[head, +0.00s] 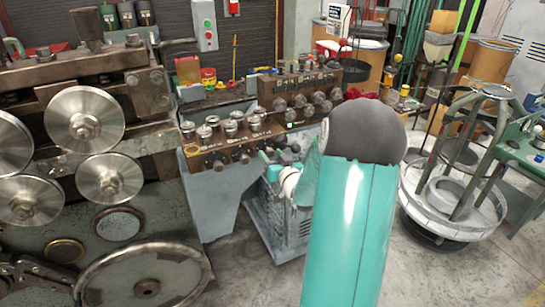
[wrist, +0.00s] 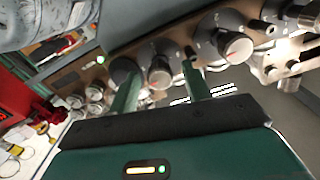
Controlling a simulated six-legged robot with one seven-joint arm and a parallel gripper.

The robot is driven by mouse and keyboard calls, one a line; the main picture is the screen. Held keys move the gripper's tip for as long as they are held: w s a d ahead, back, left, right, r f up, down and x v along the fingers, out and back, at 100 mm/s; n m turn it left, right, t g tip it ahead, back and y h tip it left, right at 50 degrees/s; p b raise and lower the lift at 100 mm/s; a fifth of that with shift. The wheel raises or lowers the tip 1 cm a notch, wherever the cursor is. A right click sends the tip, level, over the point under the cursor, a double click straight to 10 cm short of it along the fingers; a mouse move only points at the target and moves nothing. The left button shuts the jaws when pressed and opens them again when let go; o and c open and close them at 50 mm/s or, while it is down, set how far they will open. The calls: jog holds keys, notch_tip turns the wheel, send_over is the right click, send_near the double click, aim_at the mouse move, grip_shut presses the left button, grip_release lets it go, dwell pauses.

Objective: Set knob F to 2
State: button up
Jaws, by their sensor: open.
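A brown panel (head: 215,158) with several round silver and dark knobs stands behind my gripper in the head view. I cannot read the letters or scales, so I cannot tell which knob is F. My gripper (head: 268,163) is mostly hidden behind my arm there. In the wrist view, my gripper (wrist: 161,73) is open, its two green fingers apart. A grey knob with a pale reddish face (wrist: 159,73) shows between the fingertips; I cannot tell whether they touch it. A larger similar knob (wrist: 235,45) is to the right, and a dark knob (wrist: 123,70) is to the left.
Another brown panel with knobs (head: 300,88) stands behind the first. A machine with large steel rollers (head: 85,120) fills the left. A round metal stand (head: 455,195) is at the right. Open floor (head: 430,275) lies at the lower right.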

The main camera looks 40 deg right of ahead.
jog(key=shift+c, duration=0.4)
jog(key=c, duration=0.9)
jog(key=shift+m, duration=0.4)
jog(key=m, duration=0.3)
jog(key=shift+m, duration=0.4)
jog(key=m, duration=0.4)
jog(key=shift+m, duration=0.3)
jog(key=m, duration=0.4)
jog(key=shift+m, duration=2.2)
jog(key=shift+s, duration=0.1)
